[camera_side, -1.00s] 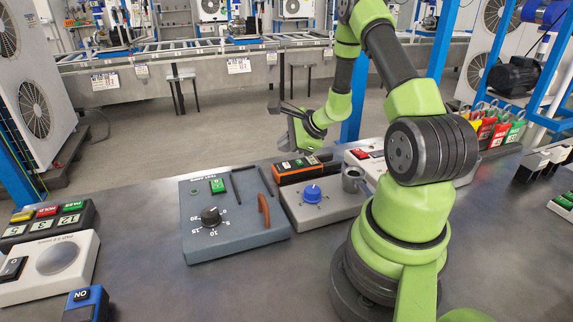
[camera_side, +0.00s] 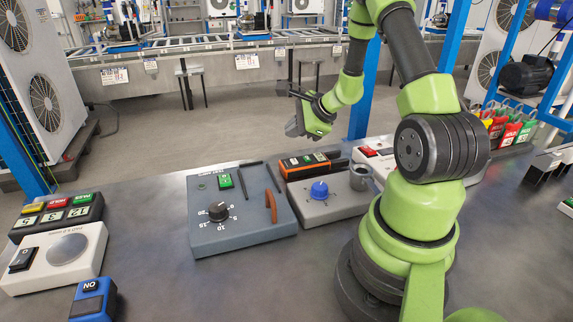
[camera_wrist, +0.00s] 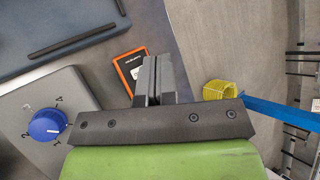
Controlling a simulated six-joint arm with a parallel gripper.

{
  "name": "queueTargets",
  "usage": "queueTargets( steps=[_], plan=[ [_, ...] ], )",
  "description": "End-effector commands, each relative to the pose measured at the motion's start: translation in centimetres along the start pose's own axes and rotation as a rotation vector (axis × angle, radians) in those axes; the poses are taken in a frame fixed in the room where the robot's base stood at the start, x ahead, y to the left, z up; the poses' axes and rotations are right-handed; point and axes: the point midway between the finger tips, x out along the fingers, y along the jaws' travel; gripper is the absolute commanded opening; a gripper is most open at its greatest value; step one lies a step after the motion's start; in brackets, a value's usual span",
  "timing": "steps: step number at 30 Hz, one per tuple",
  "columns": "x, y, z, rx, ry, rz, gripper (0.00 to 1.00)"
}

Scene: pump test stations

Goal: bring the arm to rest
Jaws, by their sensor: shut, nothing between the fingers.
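In the side view the meter (camera_side: 308,164) lies at the back of the bench, apart from my gripper.
A grey box with a black knob (camera_side: 219,211) and a box with a blue knob (camera_side: 319,189) stand on the bench. A white button panel (camera_side: 60,254) and a blue switch box (camera_side: 93,300) are at left. Red and green tags (camera_side: 512,132) hang at right. The front middle is clear.

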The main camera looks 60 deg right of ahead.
Motion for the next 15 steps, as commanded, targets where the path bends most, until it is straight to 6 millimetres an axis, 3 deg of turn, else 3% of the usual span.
queueTargets(
  steps=[4,8,12,15],
  plan=[
    [-1.1,-0.4,4.1,-0.13,-0.074,0.025,0.0],
    [-4.0,0.3,11.3,-0.389,-0.203,0.086,0.0],
    [-8.4,3.4,18.1,-0.717,-0.328,0.169,0.0],
    [-12.0,6.2,21.2,-0.954,-0.386,0.22,0.0]
  ],
)
